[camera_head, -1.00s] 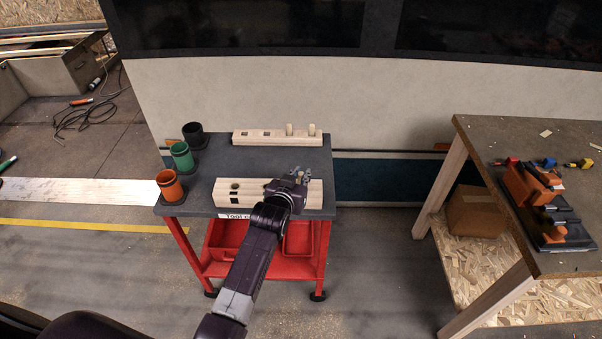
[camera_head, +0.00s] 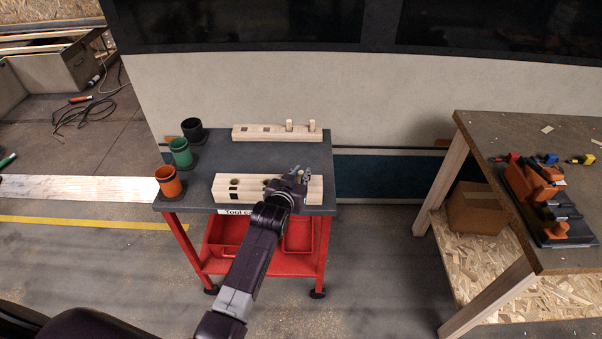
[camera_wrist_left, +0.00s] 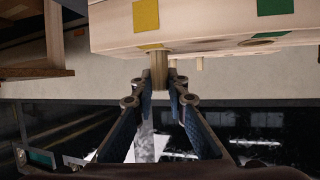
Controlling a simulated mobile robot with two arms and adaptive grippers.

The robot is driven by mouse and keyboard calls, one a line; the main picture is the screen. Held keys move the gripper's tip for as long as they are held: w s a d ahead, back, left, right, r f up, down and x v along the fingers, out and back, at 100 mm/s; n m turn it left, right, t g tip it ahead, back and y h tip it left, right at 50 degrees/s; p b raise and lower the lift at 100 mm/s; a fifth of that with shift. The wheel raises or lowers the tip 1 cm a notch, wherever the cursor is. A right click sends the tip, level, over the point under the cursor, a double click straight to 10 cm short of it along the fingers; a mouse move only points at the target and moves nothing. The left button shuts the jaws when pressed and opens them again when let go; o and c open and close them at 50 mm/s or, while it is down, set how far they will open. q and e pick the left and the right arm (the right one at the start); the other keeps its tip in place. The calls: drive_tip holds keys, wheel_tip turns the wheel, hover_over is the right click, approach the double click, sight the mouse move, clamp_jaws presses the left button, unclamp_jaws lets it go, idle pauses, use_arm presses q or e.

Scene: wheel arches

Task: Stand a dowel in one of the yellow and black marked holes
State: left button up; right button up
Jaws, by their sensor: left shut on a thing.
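My left gripper (camera_head: 302,174) is over the right part of the near wooden block (camera_head: 216,188) on the cart. In the left wrist view, the gripper (camera_wrist_left: 160,88) is shut on a pale wooden dowel (camera_wrist_left: 159,68). The dowel's free end meets the near block's hole face (camera_wrist_left: 220,46), at or close to a hole beside a yellow mark (camera_wrist_left: 146,14); whether it is inside I cannot tell. A green mark (camera_wrist_left: 274,6) lies farther along. The far block (camera_head: 250,134) has two dowels (camera_head: 289,126) standing at its right end. My right gripper is not in view.
Orange (camera_head: 169,183), green (camera_head: 181,154) and black (camera_head: 192,130) cups stand along the left side of the dark cart top (camera_head: 212,160). A workbench (camera_head: 500,150) with an orange tool (camera_head: 535,184) stands at right. The strip between the blocks is clear.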

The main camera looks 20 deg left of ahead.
use_arm(q)
drive_tip(key=shift+f+b, duration=0.4)
drive_tip(key=shift+f, duration=0.45)
drive_tip(key=o, duration=0.9)
drive_tip(key=shift+s, duration=0.1)
drive_tip(key=v, duration=1.2)
